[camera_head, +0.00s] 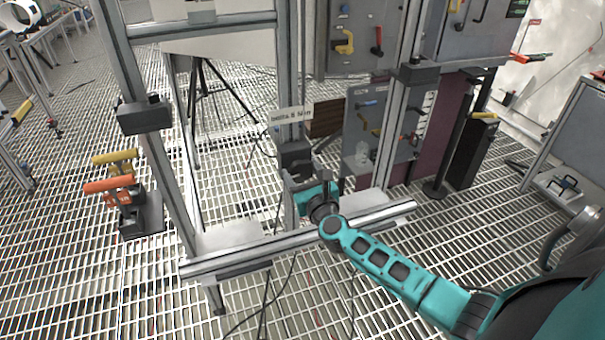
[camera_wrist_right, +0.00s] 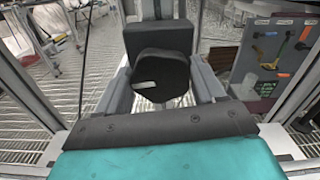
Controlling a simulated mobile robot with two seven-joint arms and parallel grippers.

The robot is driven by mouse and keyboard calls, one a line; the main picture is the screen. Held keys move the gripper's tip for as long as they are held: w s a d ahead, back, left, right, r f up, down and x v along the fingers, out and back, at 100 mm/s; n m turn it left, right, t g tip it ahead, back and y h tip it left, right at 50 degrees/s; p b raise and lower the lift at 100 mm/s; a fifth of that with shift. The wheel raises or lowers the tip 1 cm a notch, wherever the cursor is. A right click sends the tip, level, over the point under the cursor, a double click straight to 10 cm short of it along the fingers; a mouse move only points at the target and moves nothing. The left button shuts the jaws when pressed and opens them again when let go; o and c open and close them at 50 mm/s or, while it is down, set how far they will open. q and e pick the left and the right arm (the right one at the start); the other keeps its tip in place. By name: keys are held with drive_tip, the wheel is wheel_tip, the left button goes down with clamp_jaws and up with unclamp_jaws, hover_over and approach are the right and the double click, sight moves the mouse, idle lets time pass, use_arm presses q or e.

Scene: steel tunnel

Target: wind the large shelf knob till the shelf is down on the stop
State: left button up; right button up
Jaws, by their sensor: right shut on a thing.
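My right gripper (camera_head: 300,184) reaches in from the lower right to the middle post of the metal frame. In the right wrist view its two grey fingers (camera_wrist_right: 164,78) lie on either side of a large dark knob (camera_wrist_right: 160,76) and are shut on it. The knob has rounded corners and a small white mark on its face, and sits in front of a dark block (camera_wrist_right: 158,42). In the head view the gripper hides the knob; a dark block (camera_head: 295,155) shows just above it on the post. I cannot clearly make out the shelf or its stop. My left gripper is out of view.
A horizontal metal rail (camera_head: 300,240) runs under my right wrist. Grey uprights stand at left and right, with dark blocks (camera_head: 145,116) on them. Orange and yellow handles (camera_head: 110,185) stand at left. A tool panel (camera_head: 385,125) is behind. Cables hang below the rail.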

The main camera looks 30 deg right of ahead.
drive_tip(key=c, duration=0.4)
drive_tip(key=shift+n, duration=0.4)
